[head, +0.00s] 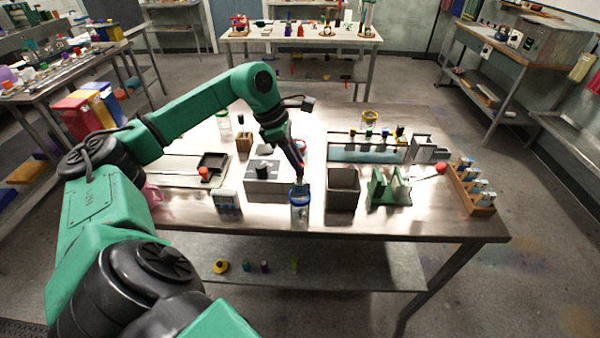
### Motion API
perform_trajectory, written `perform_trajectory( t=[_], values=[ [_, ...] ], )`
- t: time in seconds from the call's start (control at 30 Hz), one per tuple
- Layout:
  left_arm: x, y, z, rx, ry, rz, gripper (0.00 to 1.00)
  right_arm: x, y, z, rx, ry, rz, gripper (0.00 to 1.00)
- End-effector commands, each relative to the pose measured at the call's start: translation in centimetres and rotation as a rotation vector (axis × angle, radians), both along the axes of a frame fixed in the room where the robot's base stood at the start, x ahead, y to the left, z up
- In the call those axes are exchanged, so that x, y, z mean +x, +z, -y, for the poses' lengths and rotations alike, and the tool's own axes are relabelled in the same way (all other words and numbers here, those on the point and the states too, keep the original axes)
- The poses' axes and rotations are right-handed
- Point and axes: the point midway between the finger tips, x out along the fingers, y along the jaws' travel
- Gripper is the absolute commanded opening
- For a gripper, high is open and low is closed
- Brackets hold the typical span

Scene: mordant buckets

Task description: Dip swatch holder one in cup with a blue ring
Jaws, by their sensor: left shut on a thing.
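A clear cup with a blue ring (300,212) stands near the front edge of the metal table. My left gripper (299,172) is directly above it, pointing down, shut on a swatch holder that is mostly hidden by the fingers. The lower end of the holder is at the cup's mouth; I cannot tell how far inside it is. No number is readable on it. Other swatch holders (474,185) stand in a wooden rack (482,209) at the table's right end. My right gripper is out of view.
A square grey bin (342,188) and a green stand (391,188) are right of the cup. A long tray (360,155) with several small items lies behind.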

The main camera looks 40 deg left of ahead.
Motion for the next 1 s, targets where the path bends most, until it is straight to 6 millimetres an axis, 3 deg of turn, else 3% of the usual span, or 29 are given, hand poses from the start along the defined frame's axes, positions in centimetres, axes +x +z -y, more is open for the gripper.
perform_trajectory(
  t=[0.23, 0.53, 1.0],
  values=[
    [0.0, 0.3, 0.0, 0.000, 0.000, 0.000, 0.00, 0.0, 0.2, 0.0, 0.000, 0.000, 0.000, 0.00],
    [0.0, 3.1, 0.0, 0.000, 0.000, 0.001, 0.00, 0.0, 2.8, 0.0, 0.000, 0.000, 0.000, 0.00],
    [0.0, 3.0, 0.0, 0.000, 0.000, 0.000, 0.00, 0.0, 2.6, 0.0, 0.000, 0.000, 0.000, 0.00]
  ],
)
